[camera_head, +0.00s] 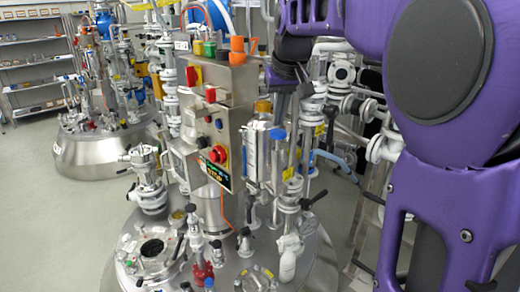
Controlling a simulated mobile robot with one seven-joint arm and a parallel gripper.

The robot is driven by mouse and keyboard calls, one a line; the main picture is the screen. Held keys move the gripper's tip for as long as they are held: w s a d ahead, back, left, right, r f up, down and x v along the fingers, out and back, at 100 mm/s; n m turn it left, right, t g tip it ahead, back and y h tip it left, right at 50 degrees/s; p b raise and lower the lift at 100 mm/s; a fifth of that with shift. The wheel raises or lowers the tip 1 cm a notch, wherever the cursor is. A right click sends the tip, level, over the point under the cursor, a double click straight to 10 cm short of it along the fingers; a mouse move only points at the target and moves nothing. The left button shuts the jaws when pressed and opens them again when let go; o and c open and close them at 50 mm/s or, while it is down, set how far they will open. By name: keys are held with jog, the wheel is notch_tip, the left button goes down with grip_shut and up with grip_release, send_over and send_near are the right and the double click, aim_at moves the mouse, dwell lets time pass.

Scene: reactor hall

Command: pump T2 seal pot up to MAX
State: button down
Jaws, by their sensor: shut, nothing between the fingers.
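The reactor vessel with a steel domed lid (325,258) fills the lower middle, crowded with valves and fittings. A steel control box (233,112) with a red knob stands above it. Just right of the box is an upright narrow pot with a pale scale (251,155) and an amber cap (263,107), probably the seal pot. Its liquid level and MAX mark are too small to read. My purple arm comes in from the right. My dark gripper (281,112) points down beside the amber cap, shut and empty; I cannot tell whether it touches anything. No T2 label is readable.
A second steel vessel (95,150) stands at the back left, near wall shelves (35,62). Pipes and valves (342,75) crowd the space behind and right of my gripper. A metal ladder (366,225) stands at the right. Grey floor (40,225) is clear at the left.

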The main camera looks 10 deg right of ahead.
aim_at(278, 132)
jog(key=shift+f+b, duration=1.35)
jog(key=shift+f, duration=0.55)
jog(key=shift+r+p, duration=1.2)
jog(key=shift+r, duration=0.65)
jog(key=shift+r, duration=2.55)
